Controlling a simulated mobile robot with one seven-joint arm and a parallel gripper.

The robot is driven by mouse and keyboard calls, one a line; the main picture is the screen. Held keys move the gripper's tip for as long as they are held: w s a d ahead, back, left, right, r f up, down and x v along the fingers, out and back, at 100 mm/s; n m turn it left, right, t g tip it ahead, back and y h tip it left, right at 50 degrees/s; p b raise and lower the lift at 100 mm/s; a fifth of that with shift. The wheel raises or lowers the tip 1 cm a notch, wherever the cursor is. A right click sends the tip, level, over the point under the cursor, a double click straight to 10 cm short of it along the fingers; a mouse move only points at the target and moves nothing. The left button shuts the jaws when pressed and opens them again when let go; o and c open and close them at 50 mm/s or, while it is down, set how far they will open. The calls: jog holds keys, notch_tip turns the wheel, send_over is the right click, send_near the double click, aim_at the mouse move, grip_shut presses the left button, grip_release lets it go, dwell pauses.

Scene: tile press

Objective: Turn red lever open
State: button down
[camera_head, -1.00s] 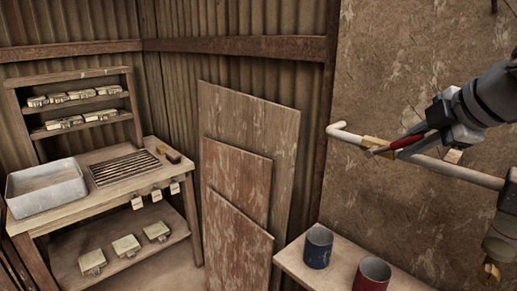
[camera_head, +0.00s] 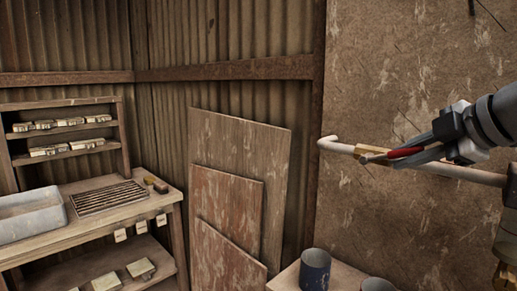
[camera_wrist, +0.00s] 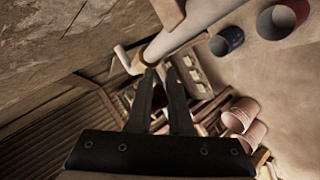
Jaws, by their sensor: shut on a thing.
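The red lever (camera_head: 405,152) sits at the brass valve (camera_head: 370,150) on a pale wall pipe (camera_head: 460,171). It points right, close to the line of the pipe. My gripper (camera_head: 392,156) is shut on the lever, with its fingers on either side and red showing between them. In the wrist view my gripper fingers (camera_wrist: 160,80) reach toward the pipe (camera_wrist: 190,28) and hide most of the lever.
A small table with a blue cup (camera_head: 315,270) and a partly cut-off red cup (camera_head: 378,285) stands below the pipe. The wall (camera_head: 440,80) is close behind. Wooden boards (camera_head: 240,150) lean at the middle, and a workbench (camera_head: 110,220) stands left.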

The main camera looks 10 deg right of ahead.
jog(key=c, duration=0.8)
grip_release()
jog(key=shift+c, duration=0.2)
jog(key=p+v, duration=0.3)
jog(key=v, duration=1.4)
jog(key=shift+s, duration=0.25)
jog(key=shift+r, duration=0.1)
